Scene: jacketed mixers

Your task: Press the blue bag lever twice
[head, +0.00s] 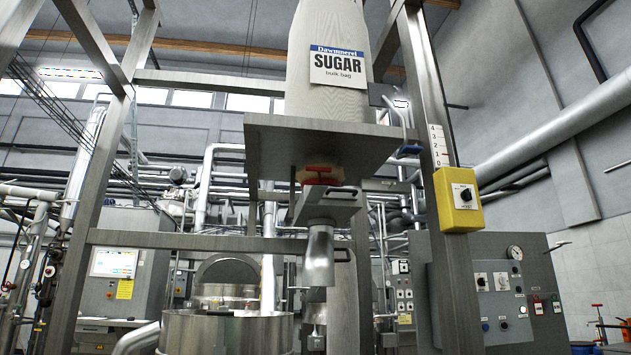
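A white bulk sugar bag (328,100) hangs in a steel frame above a square metal plate (300,140). Just right of the bag, a bent grey lever (404,115) comes off a bracket near the post. Its lower end carries a blue grip (410,149), close to the right edge of the plate and left of the post. Nothing touches the lever. Neither of my grippers shows in the head view.
A yellow box with a black knob (462,198) sits on the right post (425,100), below a numbered scale (438,146). A red handle (320,176) and a metal spout (319,256) hang under the plate. A steel vessel (225,333) stands below left. A control panel (500,290) stands right.

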